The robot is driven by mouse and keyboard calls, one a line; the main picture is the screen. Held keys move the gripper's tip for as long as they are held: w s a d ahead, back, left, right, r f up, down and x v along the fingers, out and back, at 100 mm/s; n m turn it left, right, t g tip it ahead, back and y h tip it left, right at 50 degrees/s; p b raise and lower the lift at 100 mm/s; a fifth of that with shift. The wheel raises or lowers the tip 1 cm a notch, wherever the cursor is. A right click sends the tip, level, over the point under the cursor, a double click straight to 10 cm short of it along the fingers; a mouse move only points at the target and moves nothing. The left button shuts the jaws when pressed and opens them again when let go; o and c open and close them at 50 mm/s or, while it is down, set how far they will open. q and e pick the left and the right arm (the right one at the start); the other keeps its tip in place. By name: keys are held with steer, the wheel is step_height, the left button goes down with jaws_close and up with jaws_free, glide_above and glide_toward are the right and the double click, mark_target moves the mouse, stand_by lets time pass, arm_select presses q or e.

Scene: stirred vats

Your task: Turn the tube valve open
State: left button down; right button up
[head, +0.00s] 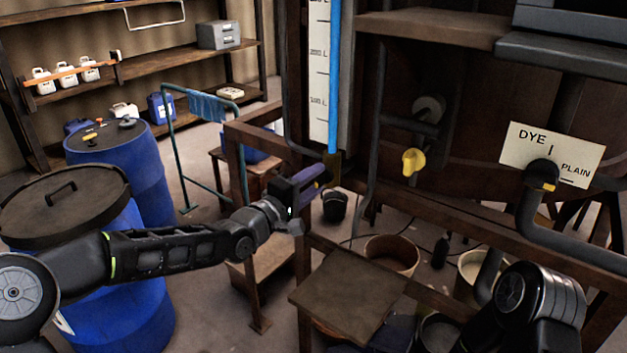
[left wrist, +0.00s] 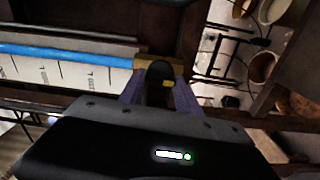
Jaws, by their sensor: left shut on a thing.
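The sight tube (head: 334,75) is a clear tube full of blue liquid in front of a white scale (head: 318,70). A dull brass fitting (head: 333,165) sits at its foot. My left gripper (head: 322,174) reaches the fitting from the lower left. In the left wrist view the tube valve's black handle (left wrist: 160,73), with a yellow mark, sits between the purple fingers of my left gripper (left wrist: 159,92), which is shut on it. The blue tube (left wrist: 60,53) runs left from the brass fitting (left wrist: 178,70). In the head view the fingers hide the handle. My right gripper is out of view.
A yellow valve handle (head: 413,161) and a DYE/PLAIN plate (head: 551,152) with a black lever are to the right. A wooden step (head: 350,290) and buckets (head: 392,256) stand below. Blue drums (head: 120,165) stand at the left. Wooden frame posts are close to my left gripper.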

arm_select(q)
steer(key=shift+n, duration=0.5)
steer(key=c, duration=0.8)
jaws_free()
steer(key=shift+c, duration=0.2)
steer(key=b+v, duration=0.1)
steer(key=v, duration=0.6)
steer(key=shift+s+a, duration=0.25)
steer(key=shift+s, duration=0.05)
